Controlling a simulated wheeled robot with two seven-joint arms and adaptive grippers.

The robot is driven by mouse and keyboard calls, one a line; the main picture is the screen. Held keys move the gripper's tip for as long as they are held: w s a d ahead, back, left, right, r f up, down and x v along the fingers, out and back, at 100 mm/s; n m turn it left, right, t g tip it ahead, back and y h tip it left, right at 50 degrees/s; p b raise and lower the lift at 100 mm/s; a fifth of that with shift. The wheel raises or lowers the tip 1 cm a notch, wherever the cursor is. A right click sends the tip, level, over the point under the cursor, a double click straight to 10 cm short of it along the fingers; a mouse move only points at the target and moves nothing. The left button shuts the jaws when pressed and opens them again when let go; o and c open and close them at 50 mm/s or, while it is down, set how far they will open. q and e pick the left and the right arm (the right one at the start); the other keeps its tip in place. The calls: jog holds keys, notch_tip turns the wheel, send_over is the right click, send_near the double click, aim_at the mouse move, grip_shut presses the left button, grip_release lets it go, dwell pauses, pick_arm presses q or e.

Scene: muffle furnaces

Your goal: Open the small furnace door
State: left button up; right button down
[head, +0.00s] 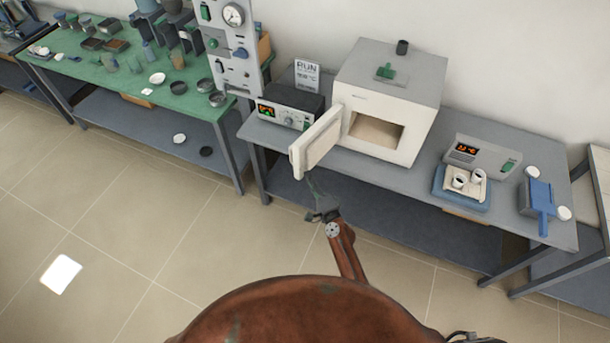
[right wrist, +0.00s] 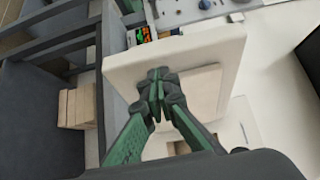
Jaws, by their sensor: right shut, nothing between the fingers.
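The small white furnace (head: 388,95) stands on the grey table with its front opening (head: 376,131) showing. Its door (head: 318,142) is swung out to the left, wide open. My right gripper (head: 312,180) is at the lower edge of the door in the head view. In the right wrist view its green fingers (right wrist: 156,88) are shut, with nothing between them, in front of the door's inner face (right wrist: 185,70). I cannot tell whether the fingertips touch the door. My left gripper is not in view.
A black controller box (head: 289,110) with a lit display stands left of the furnace. A green-topped bench (head: 120,75) stands at the left.

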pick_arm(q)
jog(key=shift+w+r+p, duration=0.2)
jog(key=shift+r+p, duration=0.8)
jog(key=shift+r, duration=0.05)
pick_arm(e)
jog(key=s+a, duration=0.3)
jog(key=s, duration=0.7)
jog(key=shift+a, duration=0.2)
